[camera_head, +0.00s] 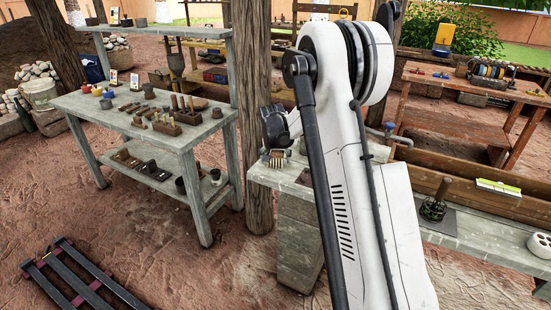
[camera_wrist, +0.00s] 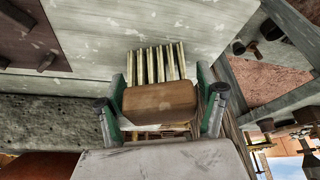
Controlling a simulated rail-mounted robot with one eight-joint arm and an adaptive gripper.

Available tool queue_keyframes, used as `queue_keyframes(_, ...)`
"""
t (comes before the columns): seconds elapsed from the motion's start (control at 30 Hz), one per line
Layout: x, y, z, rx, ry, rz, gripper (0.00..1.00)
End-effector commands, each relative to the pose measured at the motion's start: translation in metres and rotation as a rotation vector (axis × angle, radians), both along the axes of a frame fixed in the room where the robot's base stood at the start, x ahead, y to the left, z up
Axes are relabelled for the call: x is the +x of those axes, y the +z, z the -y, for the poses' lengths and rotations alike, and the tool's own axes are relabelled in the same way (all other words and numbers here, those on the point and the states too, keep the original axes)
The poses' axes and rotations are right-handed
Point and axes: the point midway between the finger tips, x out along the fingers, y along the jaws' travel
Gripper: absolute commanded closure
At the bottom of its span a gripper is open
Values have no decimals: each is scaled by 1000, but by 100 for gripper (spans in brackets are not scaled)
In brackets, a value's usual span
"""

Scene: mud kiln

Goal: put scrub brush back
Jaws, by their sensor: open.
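The scrub brush shows in the wrist view as a brown wooden block (camera_wrist: 160,102) with pale yellow bristle rows (camera_wrist: 155,64) beyond it. My gripper (camera_wrist: 162,112) is open, with one green-lined finger to each side of the block. Whether either finger touches it I cannot tell. In the head view my gripper (camera_head: 277,147) is at the left end of the grey bench (camera_head: 265,177), and the brush (camera_head: 278,161) shows small just below it. My white arm hides part of the bench.
A grey work table (camera_head: 85,108) with tools and wooden blocks stands at left, beside a tree trunk (camera_head: 258,110). On the bench to the right are a dark round holder with a wooden handle (camera_head: 434,209) and a white cylinder (camera_head: 540,246). A wooden table (camera_head: 490,85) stands behind.

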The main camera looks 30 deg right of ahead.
Motion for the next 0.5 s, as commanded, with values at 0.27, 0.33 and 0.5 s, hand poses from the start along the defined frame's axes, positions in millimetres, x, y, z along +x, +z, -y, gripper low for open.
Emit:
queue_keyframes(0.27, -3, 11, -2, 0, 0, 0, 30)
queue_keyframes(0.33, -6, 21, -4, 0, 0, 0, 30)
queue_keyframes(0.5, -16, 51, -11, 0, 1, 0, 30)
